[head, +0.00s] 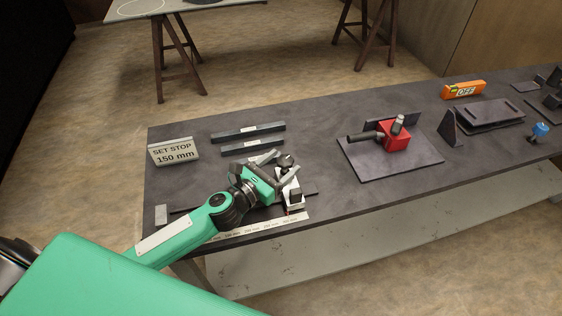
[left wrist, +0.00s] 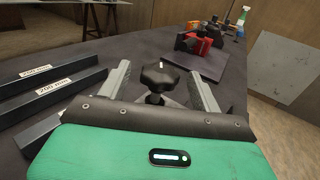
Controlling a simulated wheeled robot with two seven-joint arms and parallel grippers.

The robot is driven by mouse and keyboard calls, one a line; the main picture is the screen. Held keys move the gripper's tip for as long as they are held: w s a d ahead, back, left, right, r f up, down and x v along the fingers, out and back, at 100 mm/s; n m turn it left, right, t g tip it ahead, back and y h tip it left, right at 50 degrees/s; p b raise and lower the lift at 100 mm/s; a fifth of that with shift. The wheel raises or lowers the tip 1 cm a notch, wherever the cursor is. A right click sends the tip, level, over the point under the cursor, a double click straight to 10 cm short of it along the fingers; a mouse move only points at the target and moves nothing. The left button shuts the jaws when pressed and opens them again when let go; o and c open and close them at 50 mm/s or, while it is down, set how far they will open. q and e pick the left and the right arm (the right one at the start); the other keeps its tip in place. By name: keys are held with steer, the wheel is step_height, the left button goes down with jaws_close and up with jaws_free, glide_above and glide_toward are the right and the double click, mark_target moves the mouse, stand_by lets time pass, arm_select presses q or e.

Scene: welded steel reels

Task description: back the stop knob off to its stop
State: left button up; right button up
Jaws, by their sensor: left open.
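The stop knob (left wrist: 160,76) is a black lobed knob on a short stem. In the left wrist view it stands between the two grey fingers of my left gripper (left wrist: 160,84), with a gap on each side. In the head view the knob (head: 285,161) shows near the fingers of my left gripper (head: 275,166). The gripper is open and holds nothing. The white stop block (head: 293,190) sits beside the fingers at the table's front edge, above a printed millimetre scale (head: 262,229). My right gripper is not in view.
A sign (head: 174,151) reads "SET STOP 150 mm". Two dark bars (head: 248,132) lie behind the gripper. A red block with a handle (head: 395,135) stands on a plate to the right. The table between is clear.

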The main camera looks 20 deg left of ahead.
arm_select(q)
steer(key=shift+w+d, duration=0.1)
steer(key=shift+w, duration=0.1)
steer(key=c, duration=1)
steer(key=shift+s+d+n+t+y+p, duration=0.15)
steer(key=shift+n+t+y+p, duration=0.2)
steer(key=shift+y, duration=0.25)
steer(key=shift+n+y, duration=0.35)
steer(key=shift+y, duration=0.15)
steer(key=o, duration=1)
